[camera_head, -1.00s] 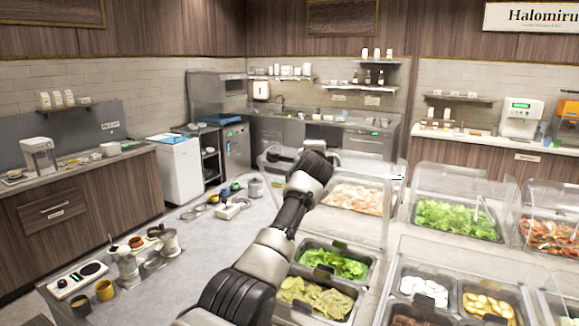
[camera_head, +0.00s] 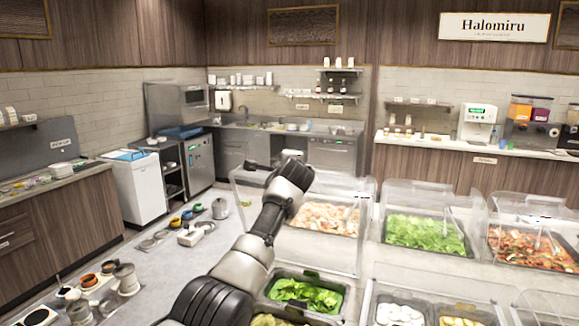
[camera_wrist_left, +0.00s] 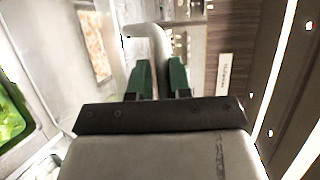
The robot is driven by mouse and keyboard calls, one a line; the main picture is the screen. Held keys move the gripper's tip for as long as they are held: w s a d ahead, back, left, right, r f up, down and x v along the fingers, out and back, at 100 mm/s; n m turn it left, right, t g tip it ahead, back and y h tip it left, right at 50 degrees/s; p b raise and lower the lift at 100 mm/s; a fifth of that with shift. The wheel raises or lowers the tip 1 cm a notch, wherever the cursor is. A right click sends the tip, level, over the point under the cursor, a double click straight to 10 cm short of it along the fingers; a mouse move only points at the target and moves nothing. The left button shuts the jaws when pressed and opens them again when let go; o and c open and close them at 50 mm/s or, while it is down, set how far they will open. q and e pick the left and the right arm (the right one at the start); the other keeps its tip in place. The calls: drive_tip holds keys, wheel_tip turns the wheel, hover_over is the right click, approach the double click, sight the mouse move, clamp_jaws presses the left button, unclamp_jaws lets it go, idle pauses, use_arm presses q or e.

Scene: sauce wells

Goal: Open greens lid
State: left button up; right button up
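My left gripper (camera_wrist_left: 161,72) shows two green fingers close together in the left wrist view. They are shut on a pale curved handle (camera_wrist_left: 150,36), which runs between them and bends left. In the head view my left gripper (camera_head: 290,160) is above the near-left food pans; its fingers are too small to make out there. Leafy greens (camera_head: 305,293) lie uncovered in a near pan beside my arm. More greens (camera_head: 425,234) sit further back, under a clear lid (camera_head: 420,197). I cannot tell which lid the handle belongs to. My right gripper is out of view.
Clear covers (camera_head: 350,189) also stand over the pink food (camera_head: 325,218) and the red food (camera_head: 525,245). White and yellow foods fill near pans at bottom right.

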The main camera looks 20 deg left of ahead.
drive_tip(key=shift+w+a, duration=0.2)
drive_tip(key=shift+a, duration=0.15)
use_arm(q)
drive_tip(key=shift+s+d+b, duration=0.2)
drive_tip(key=shift+s+b, duration=0.25)
drive_tip(key=b+v, duration=0.4)
drive_tip(key=v, duration=0.5)
drive_tip(key=shift+s+b, duration=0.3)
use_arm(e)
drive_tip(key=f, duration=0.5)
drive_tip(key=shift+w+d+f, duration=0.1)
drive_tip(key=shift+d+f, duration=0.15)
